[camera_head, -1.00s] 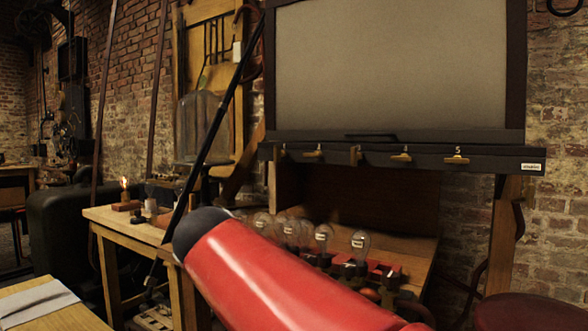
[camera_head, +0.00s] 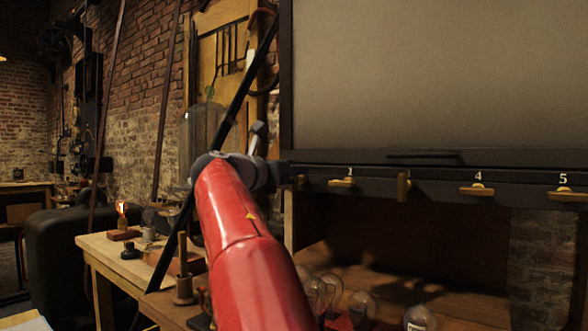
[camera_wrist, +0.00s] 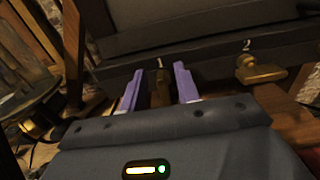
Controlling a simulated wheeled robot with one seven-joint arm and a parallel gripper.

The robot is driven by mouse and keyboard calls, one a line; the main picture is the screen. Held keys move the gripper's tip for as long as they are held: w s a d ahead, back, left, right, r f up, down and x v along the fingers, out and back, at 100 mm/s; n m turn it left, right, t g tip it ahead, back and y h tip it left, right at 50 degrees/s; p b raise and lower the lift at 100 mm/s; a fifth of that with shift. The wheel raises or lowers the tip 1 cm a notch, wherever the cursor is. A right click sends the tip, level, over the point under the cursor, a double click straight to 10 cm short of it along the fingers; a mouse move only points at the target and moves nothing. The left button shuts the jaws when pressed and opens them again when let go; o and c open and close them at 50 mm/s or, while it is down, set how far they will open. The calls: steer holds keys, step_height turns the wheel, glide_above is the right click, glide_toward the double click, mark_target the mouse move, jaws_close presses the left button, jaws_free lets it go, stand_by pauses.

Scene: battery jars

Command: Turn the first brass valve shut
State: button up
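The first brass valve (camera_wrist: 160,94) sits under the label 1 on the dark rail (camera_wrist: 210,67). Its handle looks upright in the wrist view. My gripper (camera_wrist: 158,68) is open, with one purple finger on each side of that valve. Gaps show between the fingers and the valve, so I see no grip on it. In the head view the first valve (camera_head: 301,183) is at the rail's left end, beside my wrist; my fingers cannot be made out there. The second valve (camera_wrist: 260,70) lies crosswise to the right.
The third valve (camera_head: 403,187) stands upright; the fourth (camera_head: 478,190) and fifth (camera_head: 567,194) lie crosswise. Glass bulbs (camera_head: 362,306) stand below the rail. A wooden bench (camera_head: 120,252) with a lit bulb (camera_head: 122,208) and a glass jar (camera_head: 203,140) are to the left.

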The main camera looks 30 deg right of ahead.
steer(key=shift+x, duration=0.85)
jaws_close()
